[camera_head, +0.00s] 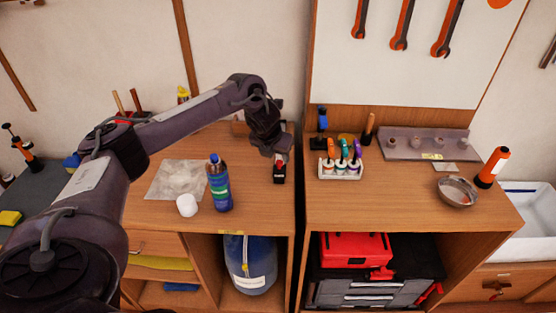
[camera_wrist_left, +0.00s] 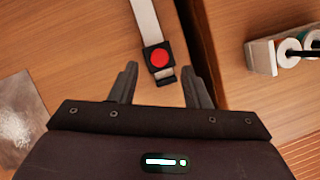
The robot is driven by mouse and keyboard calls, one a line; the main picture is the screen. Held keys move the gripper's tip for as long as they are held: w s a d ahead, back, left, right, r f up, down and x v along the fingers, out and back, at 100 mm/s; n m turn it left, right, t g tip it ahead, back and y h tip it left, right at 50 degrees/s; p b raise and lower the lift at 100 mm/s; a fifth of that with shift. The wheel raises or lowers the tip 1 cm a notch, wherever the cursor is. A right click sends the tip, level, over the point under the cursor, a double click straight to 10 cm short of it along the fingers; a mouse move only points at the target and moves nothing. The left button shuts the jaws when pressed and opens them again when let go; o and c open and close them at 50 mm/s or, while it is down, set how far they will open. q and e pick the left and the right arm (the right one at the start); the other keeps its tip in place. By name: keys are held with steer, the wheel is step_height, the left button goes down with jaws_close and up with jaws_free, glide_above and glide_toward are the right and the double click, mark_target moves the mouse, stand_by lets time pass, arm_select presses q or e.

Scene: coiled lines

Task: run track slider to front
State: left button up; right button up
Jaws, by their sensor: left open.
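The track slider is a black block with a round red button (camera_wrist_left: 159,57). It sits on a pale straight track (camera_wrist_left: 145,18) on the wooden top. In the left wrist view the two fingers of my left gripper (camera_wrist_left: 158,76) are apart, one on each side of the slider's near end. I cannot tell whether they touch it. My arm hides most of the track in the head view. My right gripper is not in view.
A metal bowl (camera_head: 456,191) and an orange-black flashlight (camera_head: 493,167) stand further right.

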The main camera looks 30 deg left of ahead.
arm_select(q)
steer(key=shift+v, duration=2.2)
